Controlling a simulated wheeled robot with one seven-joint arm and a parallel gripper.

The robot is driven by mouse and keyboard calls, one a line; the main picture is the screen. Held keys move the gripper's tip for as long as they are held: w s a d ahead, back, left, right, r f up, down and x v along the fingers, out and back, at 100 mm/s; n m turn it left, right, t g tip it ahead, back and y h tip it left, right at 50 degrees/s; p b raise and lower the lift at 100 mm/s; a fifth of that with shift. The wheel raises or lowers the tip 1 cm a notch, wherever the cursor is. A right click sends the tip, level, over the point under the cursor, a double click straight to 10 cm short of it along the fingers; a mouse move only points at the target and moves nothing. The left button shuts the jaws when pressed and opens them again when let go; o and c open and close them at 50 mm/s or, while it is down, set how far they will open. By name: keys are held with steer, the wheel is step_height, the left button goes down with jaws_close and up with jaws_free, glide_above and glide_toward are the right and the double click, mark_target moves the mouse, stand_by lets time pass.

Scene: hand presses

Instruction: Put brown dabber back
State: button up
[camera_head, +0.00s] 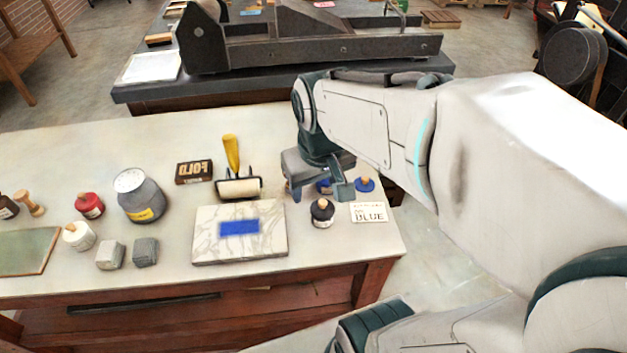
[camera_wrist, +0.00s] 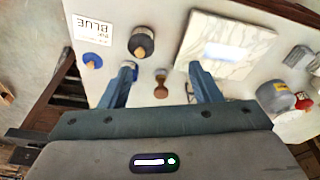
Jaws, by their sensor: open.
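A brown dabber (camera_wrist: 161,91) shows in the wrist view between the two fingers, with clear gaps on both sides. In the head view my gripper (camera_head: 320,190) is over the right part of the table and mostly hides what is beneath it; a small blue patch shows there. My gripper is open and empty, and its fingers (camera_wrist: 162,75) point down at the table. A wooden dabber-shaped thing (camera_head: 30,203) is at the far left of the table.
A dark bottle (camera_head: 322,212) stands close in front of my gripper. A blue disc with a wooden knob (camera_head: 365,184) and a BLUE card (camera_head: 369,212) are at its right. A marble slab (camera_head: 209,246), roller (camera_head: 240,188) and grey can (camera_head: 138,197) are to the left.

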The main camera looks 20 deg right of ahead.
steer(key=s, duration=0.2)
steer(key=s+f+m, duration=0.1)
steer(key=shift+s, duration=0.4)
stand_by(0.8)
